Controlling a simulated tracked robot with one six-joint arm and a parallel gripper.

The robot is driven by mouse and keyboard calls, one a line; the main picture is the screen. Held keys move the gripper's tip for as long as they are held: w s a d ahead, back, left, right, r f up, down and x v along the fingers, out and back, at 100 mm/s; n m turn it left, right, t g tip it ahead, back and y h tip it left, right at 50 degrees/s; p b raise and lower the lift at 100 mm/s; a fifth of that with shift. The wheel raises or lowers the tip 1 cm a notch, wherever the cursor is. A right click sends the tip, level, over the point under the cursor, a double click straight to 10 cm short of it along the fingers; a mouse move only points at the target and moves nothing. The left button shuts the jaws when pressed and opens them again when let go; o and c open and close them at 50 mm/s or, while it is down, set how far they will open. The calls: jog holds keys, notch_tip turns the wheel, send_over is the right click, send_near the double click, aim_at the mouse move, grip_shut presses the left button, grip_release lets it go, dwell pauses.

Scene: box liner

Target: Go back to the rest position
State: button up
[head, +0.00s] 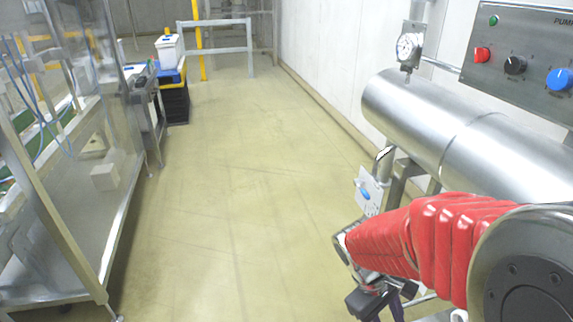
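My arm in its red sleeve reaches in from the lower right of the head view. My gripper (378,303) is at the arm's far end, low in the picture right of the middle. Dark parts of it show, pointing down, but the fingertips are not clear, so I cannot tell whether it is open or shut. I see nothing held in it. A small white plate with a blue handle (364,190) is on the pipework just beyond and above the gripper. I cannot tell whether they touch.
A large silver pipe (440,115), a pressure gauge (408,46) and a pump panel (520,55) with coloured knobs are at right. A glass-sided machine (75,190) stands at left. Dark crates (176,103) and a grey railing (215,24) are farther back. The middle floor (230,180) is clear.

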jog(key=s+a+r+m+t+y, duration=0.1)
jog(key=a+r+m+t+y, duration=0.1)
jog(key=r, duration=0.6)
jog(key=s+a+r+m+t+y, duration=0.2)
jog(key=a+r+m+t, duration=0.2)
jog(key=r, duration=0.5)
jog(key=shift+s+a+r+m+t+y, duration=0.15)
jog(key=shift+a+r+m+t+y, duration=0.2)
jog(key=shift+t, duration=0.45)
jog(key=shift+f, duration=0.1)
jog(key=shift+c, duration=0.6)
